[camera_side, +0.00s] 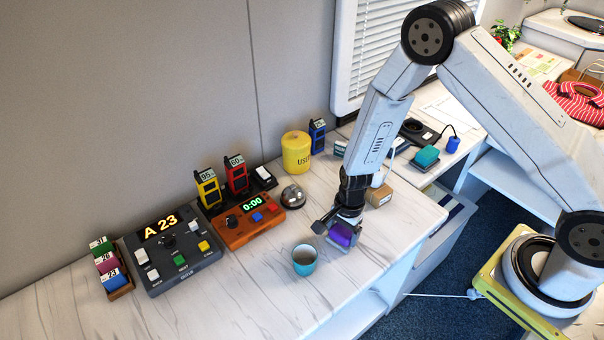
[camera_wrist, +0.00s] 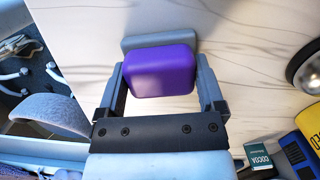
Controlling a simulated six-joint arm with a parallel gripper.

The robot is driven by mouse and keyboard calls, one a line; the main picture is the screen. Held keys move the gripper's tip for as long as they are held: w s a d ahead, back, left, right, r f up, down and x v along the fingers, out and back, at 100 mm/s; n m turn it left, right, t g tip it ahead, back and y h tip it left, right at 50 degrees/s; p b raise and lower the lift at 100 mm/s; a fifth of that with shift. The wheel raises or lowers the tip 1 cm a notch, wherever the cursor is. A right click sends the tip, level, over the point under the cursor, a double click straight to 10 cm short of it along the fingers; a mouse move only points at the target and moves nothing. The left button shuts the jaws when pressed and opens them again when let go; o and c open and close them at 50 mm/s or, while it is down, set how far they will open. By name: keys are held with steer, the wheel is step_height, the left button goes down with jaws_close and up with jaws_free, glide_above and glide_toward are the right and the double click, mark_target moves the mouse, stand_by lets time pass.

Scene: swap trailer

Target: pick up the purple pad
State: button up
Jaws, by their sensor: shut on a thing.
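The purple pad (camera_wrist: 160,72) is a rounded block between the two fingers of my gripper (camera_wrist: 160,85) in the wrist view. In the side view the purple pad (camera_side: 343,234) shows low under my gripper (camera_side: 338,222), partly hidden by it. My gripper is shut on the pad. A flat grey base (camera_wrist: 158,40) shows just past the pad in the wrist view. I cannot tell whether the pad is touching the base or is raised from it.
A teal cup (camera_side: 304,262) stands close by on the left. A silver bell (camera_side: 293,196), an orange timer box (camera_side: 252,218) and a yellow canister (camera_side: 296,153) stand further back. A small brown box (camera_side: 379,196) is just right of my gripper. The counter's front edge is near.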

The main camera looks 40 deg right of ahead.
mark_target(342, 231)
steer(key=shift+r, duration=0.15)
steer(key=shift+r, duration=4.85)
steer(key=shift+a, duration=0.15)
